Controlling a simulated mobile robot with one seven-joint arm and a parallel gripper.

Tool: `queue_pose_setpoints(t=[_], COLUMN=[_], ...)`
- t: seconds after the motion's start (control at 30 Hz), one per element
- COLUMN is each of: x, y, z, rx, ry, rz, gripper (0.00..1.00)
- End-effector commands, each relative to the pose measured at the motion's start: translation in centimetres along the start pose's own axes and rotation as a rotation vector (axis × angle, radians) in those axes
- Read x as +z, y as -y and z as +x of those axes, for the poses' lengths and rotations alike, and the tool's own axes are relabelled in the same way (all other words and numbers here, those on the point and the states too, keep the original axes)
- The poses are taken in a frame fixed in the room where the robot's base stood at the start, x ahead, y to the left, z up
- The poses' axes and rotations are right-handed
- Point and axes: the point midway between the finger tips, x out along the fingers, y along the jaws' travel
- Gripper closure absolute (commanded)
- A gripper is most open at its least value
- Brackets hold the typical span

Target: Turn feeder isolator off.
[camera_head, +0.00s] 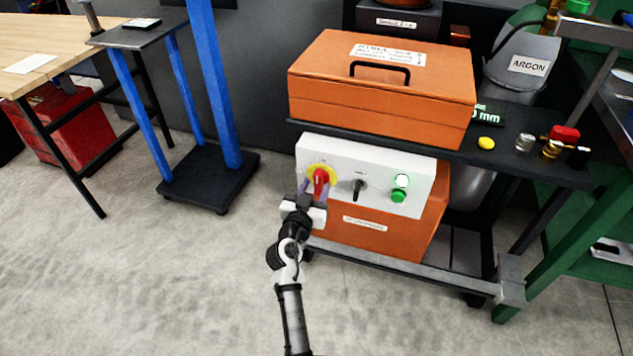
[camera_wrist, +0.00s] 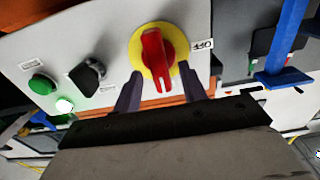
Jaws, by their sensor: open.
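The feeder isolator is a red rotary handle (camera_head: 320,181) on a yellow round plate, at the left of a white panel (camera_head: 380,174) on an orange unit. In the wrist view the red handle (camera_wrist: 154,55) stands about upright in the picture, with a white mark at its lower end. My gripper (camera_head: 317,188) is in front of the handle. In the wrist view my gripper (camera_wrist: 162,82) is open, one finger on each side of the handle's lower part. The fingers appear apart from the handle. The label right of the plate is partly legible.
A black selector knob (camera_head: 358,186), a white lamp (camera_head: 402,180) and a green button (camera_head: 398,195) sit right of the isolator. An orange toolbox (camera_head: 380,90) rests on the dark shelf above. A blue-legged stand (camera_head: 208,172) is at the left. The floor in front is clear.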

Motion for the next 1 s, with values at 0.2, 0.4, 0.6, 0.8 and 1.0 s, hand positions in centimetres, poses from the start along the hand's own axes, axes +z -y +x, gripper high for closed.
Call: queue_pose_setpoints(t=[0.2, 0.4, 0.6, 0.8, 1.0], x=[0.0, 0.0, 0.0, 0.0, 0.0], y=[0.0, 0.0, 0.0, 0.0, 0.0], z=[1.5, 1.6, 1.6, 1.6, 1.6], rx=[0.0, 0.0, 0.0, 0.0, 0.0], ry=[0.0, 0.0, 0.0, 0.0, 0.0], rz=[0.0, 0.0, 0.0, 0.0, -0.009], gripper=[0.58, 0.58, 0.75, 1.0, 1.0])
